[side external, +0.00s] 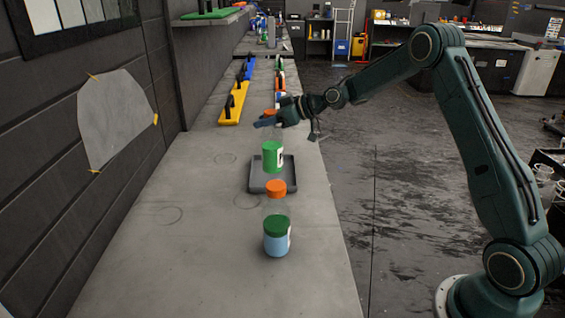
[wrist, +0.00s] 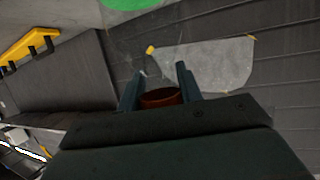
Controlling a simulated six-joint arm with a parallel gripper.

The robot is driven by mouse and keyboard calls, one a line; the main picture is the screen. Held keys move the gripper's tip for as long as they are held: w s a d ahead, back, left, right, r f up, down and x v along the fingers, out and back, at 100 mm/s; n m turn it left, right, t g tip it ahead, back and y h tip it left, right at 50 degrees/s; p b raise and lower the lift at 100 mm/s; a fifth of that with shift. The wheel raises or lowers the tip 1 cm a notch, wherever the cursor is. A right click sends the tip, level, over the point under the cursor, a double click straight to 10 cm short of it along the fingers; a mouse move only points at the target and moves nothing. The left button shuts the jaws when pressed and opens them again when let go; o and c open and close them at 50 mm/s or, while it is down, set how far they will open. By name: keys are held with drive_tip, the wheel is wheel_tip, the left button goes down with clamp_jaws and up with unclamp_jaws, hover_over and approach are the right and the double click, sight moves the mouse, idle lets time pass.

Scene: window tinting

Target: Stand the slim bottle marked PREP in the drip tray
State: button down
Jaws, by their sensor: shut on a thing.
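My gripper (side external: 268,119) is shut near the orange cap (side external: 271,112) of a slim clear bottle. The cap shows dark orange between the fingers (wrist: 160,92) in the wrist view. The bottle's green lower part (side external: 273,154), with a white label at its right edge, hangs below the gripper, upright. Its lettering is too small to read. The grey drip tray (side external: 256,184) lies on the bench; the bottle's base overlaps it in the side view. I cannot tell whether the base touches the tray.
Yellow (side external: 231,108) and other tools lie behind. The bench's left side is clear beside the wall.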

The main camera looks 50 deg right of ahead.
sight(266, 134)
drive_tip(key=shift+f, duration=2.45)
drive_tip(key=c, duration=0.9)
unclamp_jaws()
drive_tip(key=shift+c, duration=0.2)
drive_tip(key=v, duration=1.2)
